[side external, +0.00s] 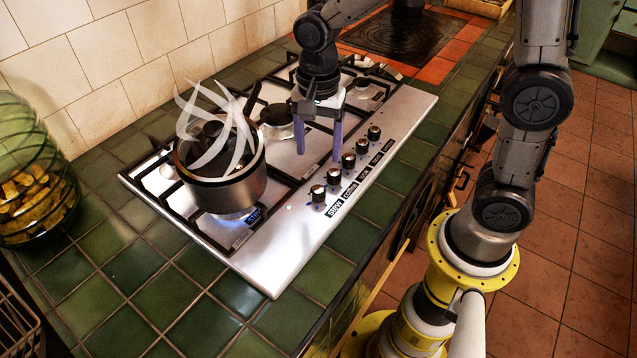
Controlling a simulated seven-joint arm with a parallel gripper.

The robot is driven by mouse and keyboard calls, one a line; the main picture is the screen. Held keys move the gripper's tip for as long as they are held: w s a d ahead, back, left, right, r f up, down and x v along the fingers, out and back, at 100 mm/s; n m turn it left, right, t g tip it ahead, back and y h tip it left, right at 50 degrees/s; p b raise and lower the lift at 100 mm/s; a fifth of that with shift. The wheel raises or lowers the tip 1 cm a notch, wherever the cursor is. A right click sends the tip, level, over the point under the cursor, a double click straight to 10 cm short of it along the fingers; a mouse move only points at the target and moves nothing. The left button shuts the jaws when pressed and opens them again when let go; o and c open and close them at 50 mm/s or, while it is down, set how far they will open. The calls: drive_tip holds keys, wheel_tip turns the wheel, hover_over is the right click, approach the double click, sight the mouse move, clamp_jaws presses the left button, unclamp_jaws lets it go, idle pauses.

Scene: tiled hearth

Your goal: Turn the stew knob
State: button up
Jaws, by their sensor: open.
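The stew knob (318,193) is the nearest in a row of black and silver knobs along the right side of the hob, beside a label (336,208) that reads STEW. My gripper (318,153) points down with its two purple fingers apart, and nothing shows between them. It is over the hob beyond the stew knob, near the middle knobs, and apart from the stew knob. A metal pot (222,187) with white wisps above it stands on the nearest burner. A blue flame glows under the pot.
Several other knobs, including the second one (334,176), continue the row away from the stew knob. Black grates (190,225) cover the burners. A green glass bowl (35,190) stands at the left. The green tiles (300,310) in front of the hob are clear.

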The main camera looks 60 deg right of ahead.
sight(319, 188)
wheel_tip(319, 188, down, 11)
drive_tip(key=shift+r, duration=0.1)
idle(0.4)
clamp_jaws()
